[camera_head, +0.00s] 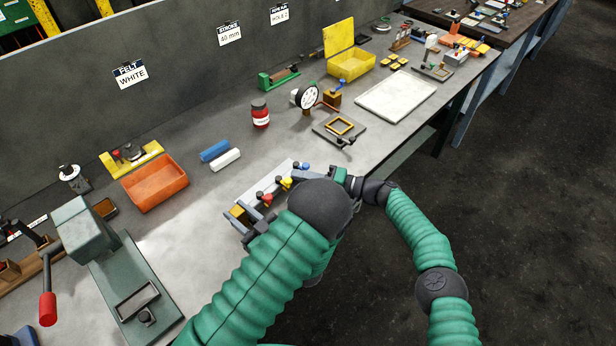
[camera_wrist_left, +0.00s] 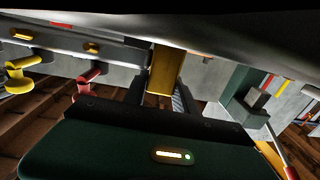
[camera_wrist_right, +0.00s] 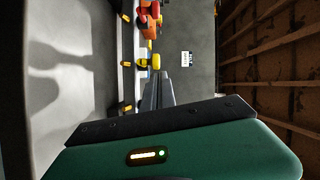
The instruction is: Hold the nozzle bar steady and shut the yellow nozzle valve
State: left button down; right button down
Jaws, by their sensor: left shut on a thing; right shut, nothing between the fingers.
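The pale nozzle bar (camera_head: 252,193) lies near the table's front edge with a row of coloured valves. My left gripper (camera_head: 246,218) is shut on the yellow block (camera_wrist_left: 165,72) at the bar's near end. My right gripper (camera_head: 300,177) is shut and empty, its fingertips (camera_wrist_right: 157,76) right by the yellow valve; I cannot tell if they touch. My left arm hides part of the bar.
A blue roll (camera_head: 214,151) and a white roll (camera_head: 226,160) lie behind the bar. An orange bin (camera_head: 154,184) and a green press (camera_head: 130,280) stand left. A dark plate with a frame (camera_head: 340,128) lies right of the bar.

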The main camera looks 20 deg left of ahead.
jog(key=shift+f+m+t, duration=0.1)
jog(key=shift+m+t, duration=0.4)
jog(key=shift+t, duration=0.3)
